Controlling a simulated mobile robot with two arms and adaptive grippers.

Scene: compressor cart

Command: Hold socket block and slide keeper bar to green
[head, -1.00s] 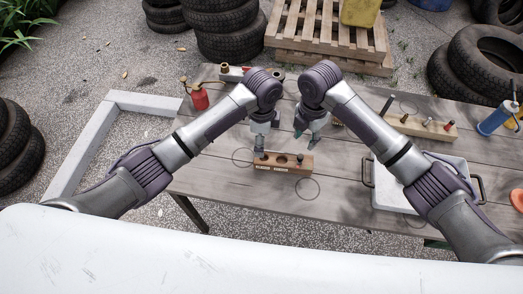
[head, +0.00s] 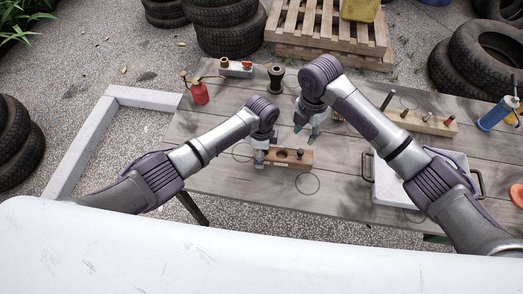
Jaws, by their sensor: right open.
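The wooden socket block (head: 290,163) lies on the table in the middle of the head view, with dark round sockets in its top and a dark peg near its right end. I cannot make out a keeper bar or any green mark on it. My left gripper (head: 259,160) is low at the block's left end and covers that end. Whether its fingers are closed on the block is too small to tell. My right gripper (head: 305,138) is open, above and behind the block, apart from it.
On the wooden table (head: 235,180), a red oil can (head: 199,93) stands at left and a dark spool-like part (head: 276,77) at the back. A peg rack (head: 424,122) and a white tray (head: 392,192) are at right. The table in front of the block is clear.

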